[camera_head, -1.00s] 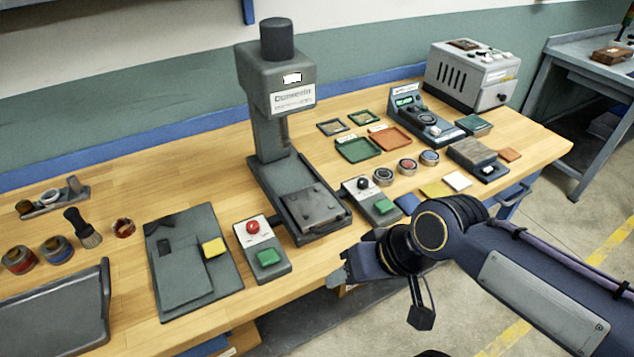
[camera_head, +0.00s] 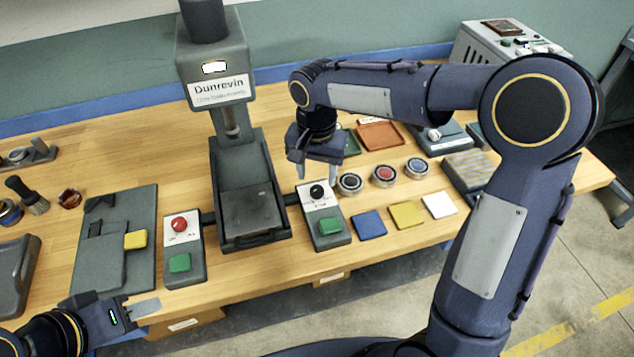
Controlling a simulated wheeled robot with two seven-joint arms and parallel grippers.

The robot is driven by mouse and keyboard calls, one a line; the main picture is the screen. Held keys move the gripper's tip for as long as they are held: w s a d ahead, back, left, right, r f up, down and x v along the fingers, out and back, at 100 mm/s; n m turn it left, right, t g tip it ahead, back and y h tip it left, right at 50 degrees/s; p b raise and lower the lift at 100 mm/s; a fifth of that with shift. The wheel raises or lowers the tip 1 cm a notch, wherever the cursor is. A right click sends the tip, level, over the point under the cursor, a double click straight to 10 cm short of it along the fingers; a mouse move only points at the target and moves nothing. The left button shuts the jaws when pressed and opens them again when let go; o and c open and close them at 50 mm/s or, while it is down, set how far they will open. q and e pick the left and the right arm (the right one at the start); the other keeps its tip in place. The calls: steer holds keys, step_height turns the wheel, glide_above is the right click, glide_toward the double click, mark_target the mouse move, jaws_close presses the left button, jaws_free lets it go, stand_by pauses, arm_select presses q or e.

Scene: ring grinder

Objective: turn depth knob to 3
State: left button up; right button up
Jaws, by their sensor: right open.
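The black depth knob (camera_head: 317,191) sits on the white face of a grey control box (camera_head: 328,240), right of the press. A green button (camera_head: 329,224) is in front of it. The lettering around the knob is too small to read. My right gripper (camera_head: 316,179) is open, fingers pointing down, above and just behind the knob; I cannot tell how high. Its fingers look empty. My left gripper (camera_head: 143,307) is at the table's front edge at lower left, far from the knob; its jaw opening cannot be made out.
The grey press (camera_head: 225,130) stands left of the knob box. A second box (camera_head: 185,245) has a red knob and green button. Several round tins (camera_head: 384,175) and coloured pads (camera_head: 370,223) lie to the right. My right arm hides part of the back.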

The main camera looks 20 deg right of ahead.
mark_target(317, 188)
steer(key=shift+f, duration=2.1)
steer(key=c, duration=1)
